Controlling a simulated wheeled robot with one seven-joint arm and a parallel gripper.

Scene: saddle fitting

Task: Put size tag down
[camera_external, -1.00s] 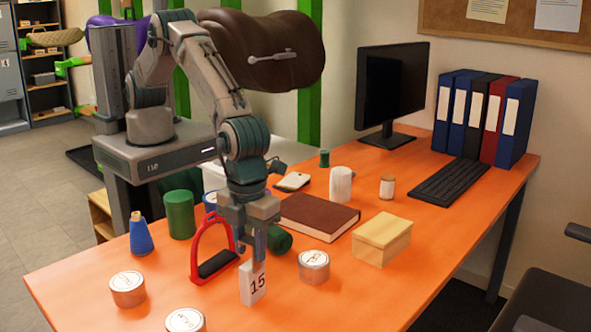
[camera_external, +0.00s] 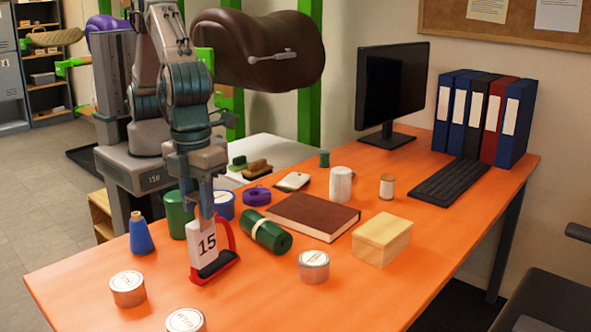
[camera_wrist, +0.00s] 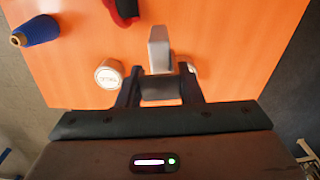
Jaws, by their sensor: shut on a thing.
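My gripper (camera_external: 206,208) is shut on the white size tag (camera_external: 206,243), which bears the number 15 and hangs upright below the fingers. In the wrist view the tag (camera_wrist: 159,46) juts out past my gripper (camera_wrist: 160,75). In the external view the tag covers part of the red stirrup (camera_external: 231,238) with its black tread. In the wrist view the stirrup (camera_wrist: 124,9) shows at the top edge, apart from the tag. I cannot tell whether the tag touches the orange table (camera_external: 360,300).
Round tins (camera_external: 128,288) stand nearby, with another tin (camera_external: 313,266) to the right. A blue thread cone (camera_external: 141,238), a green roll (camera_external: 265,231), a brown book (camera_external: 312,216) and a wooden box (camera_external: 382,240) surround the area. The table's front right is clear.

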